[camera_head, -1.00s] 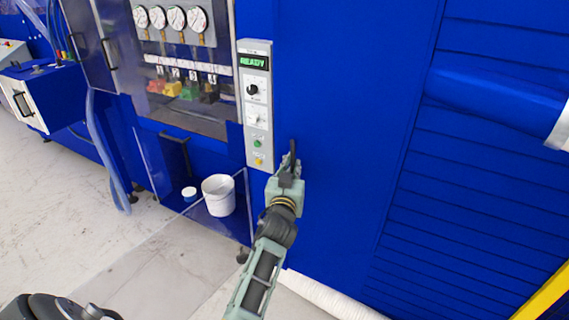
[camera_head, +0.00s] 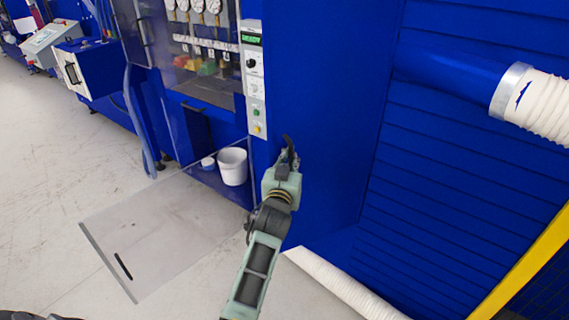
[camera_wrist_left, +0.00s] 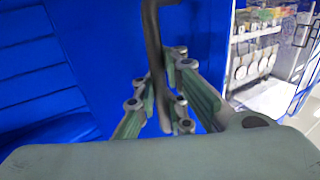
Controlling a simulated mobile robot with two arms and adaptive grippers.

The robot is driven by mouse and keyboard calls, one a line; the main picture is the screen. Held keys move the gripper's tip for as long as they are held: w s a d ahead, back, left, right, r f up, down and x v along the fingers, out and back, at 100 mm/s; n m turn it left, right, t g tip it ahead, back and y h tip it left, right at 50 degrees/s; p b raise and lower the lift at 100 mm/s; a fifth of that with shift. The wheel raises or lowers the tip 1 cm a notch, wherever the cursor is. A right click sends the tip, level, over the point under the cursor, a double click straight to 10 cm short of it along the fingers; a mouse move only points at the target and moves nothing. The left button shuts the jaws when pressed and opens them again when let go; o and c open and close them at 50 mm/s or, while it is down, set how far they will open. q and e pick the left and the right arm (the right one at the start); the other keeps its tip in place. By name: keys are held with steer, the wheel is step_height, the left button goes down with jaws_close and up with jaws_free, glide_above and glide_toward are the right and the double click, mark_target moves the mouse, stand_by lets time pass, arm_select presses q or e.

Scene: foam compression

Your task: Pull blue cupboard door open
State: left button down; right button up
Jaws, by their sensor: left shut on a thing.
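The blue cupboard door (camera_head: 325,110) is the tall plain panel at the centre of the head view. Its lower edge slants up to the right, and it looks swung out somewhat at an angle to the louvred wall. A dark upright bar handle (camera_head: 290,150) is near its left edge. My left gripper (camera_head: 284,163) is at the handle. In the left wrist view the handle (camera_wrist_left: 153,50) runs down between the fingers of my left gripper (camera_wrist_left: 160,100), which is shut on it. My right gripper is not in view.
A grey control panel (camera_head: 253,80) is left of the door. A white bucket (camera_head: 233,167) stands low beside it. A clear panel (camera_head: 150,240) reaches over the floor at left. A white hose (camera_head: 335,285) lies below, and a yellow bar (camera_head: 520,265) is at right.

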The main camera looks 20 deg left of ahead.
arm_select(q)
steer(key=shift+s+a+f+y, duration=0.15)
steer(key=shift+a+f+y, duration=0.05)
steer(key=shift+y, duration=0.1)
steer(key=c, duration=1.8)
jaws_free()
steer(key=shift+s+a+r, duration=0.1)
steer(key=shift+s+a, duration=0.1)
steer(key=shift+s, duration=0.05)
steer(key=shift+w+d, duration=0.1)
steer(key=shift+d, duration=0.05)
steer(key=shift+d, duration=0.1)
steer(key=v, duration=0.7)
steer(key=shift+s+r, duration=0.1)
steer(key=shift+s, duration=0.15)
